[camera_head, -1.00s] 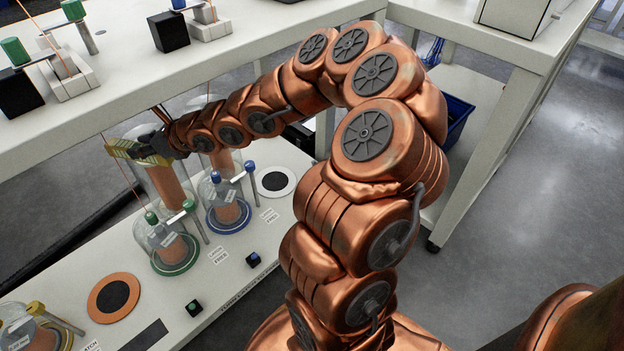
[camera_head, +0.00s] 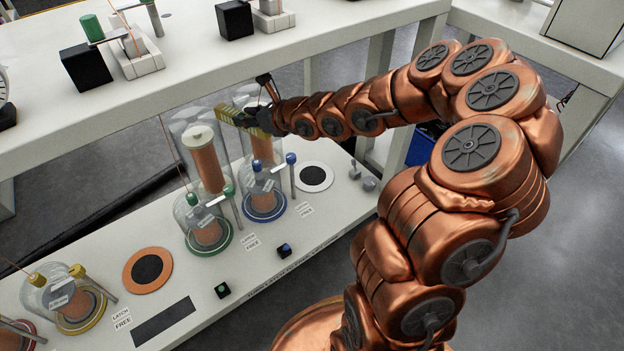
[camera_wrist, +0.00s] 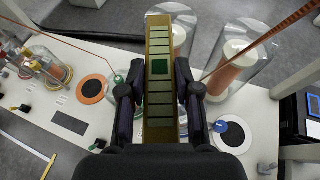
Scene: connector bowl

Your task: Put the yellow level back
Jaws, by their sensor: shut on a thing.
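The yellow level (camera_head: 240,120) is a long yellow bar with a row of dark slots. In the wrist view the level (camera_wrist: 160,62) points away from me, with a green patch in its middle. My gripper (camera_head: 265,121) is shut on it, with a black finger on each side; my gripper (camera_wrist: 160,100) also shows in the wrist view. The level is held up in the air near the tall glass domes, below the upper shelf's edge in the head view. Whether it touches a dome is unclear.
Glass domes with copper coils stand on the white bench (camera_head: 290,262): one with a green base (camera_head: 208,246), one with a blue base (camera_head: 266,215), one with a yellow base (camera_head: 85,322). An orange ring (camera_head: 134,281) and a white ring (camera_head: 328,180) lie flat. The upper shelf (camera_head: 210,85) overhangs.

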